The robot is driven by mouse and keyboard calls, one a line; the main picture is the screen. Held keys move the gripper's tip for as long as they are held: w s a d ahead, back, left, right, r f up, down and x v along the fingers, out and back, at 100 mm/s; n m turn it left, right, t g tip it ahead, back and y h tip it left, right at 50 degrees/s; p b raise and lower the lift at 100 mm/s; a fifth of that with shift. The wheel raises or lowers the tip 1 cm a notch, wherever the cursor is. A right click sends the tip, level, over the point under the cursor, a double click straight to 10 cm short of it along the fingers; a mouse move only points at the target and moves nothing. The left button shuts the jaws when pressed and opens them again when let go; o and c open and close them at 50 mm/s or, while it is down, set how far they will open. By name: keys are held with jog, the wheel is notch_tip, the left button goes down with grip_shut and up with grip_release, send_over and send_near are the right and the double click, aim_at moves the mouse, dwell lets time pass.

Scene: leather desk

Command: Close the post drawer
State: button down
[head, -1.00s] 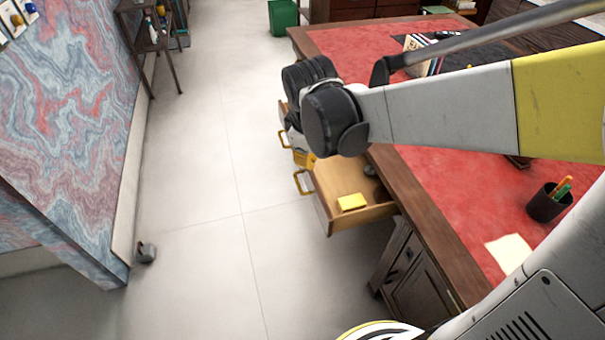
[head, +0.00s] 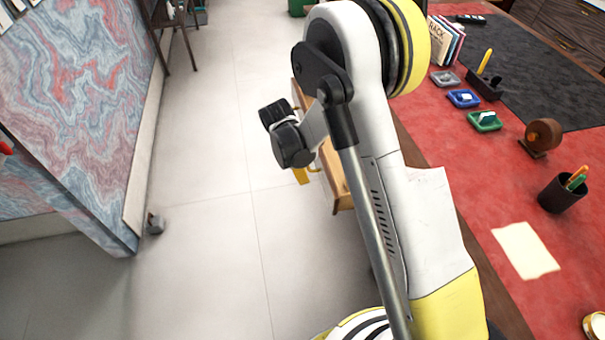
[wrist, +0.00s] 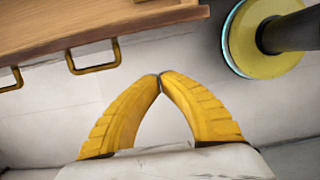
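An open wooden drawer (head: 332,184) sticks out from the left side of the desk, mostly hidden behind my arm. In the wrist view, its front (wrist: 130,24) fills the upper left, with a brass handle (wrist: 93,58) on it. A second brass handle (wrist: 10,82) shows at the far left edge. Part of another drawer (head: 298,94) shows further back. I cannot tell which is the post drawer. My gripper (wrist: 160,77) has its yellow fingertips together with nothing between them. It is in front of the drawer and apart from the handle; it also shows in the head view (head: 301,175).
The red-topped desk (head: 480,190) holds several small coloured trays, a pen cup (head: 562,194), a tape dispenser (head: 541,136) and a paper sheet (head: 525,250).

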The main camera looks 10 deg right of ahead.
jog(key=d+f+b, duration=0.3)
jog(key=d+f, duration=0.1)
jog(key=d, duration=0.1)
jog(key=shift+f, duration=0.3)
jog(key=shift+d, duration=0.1)
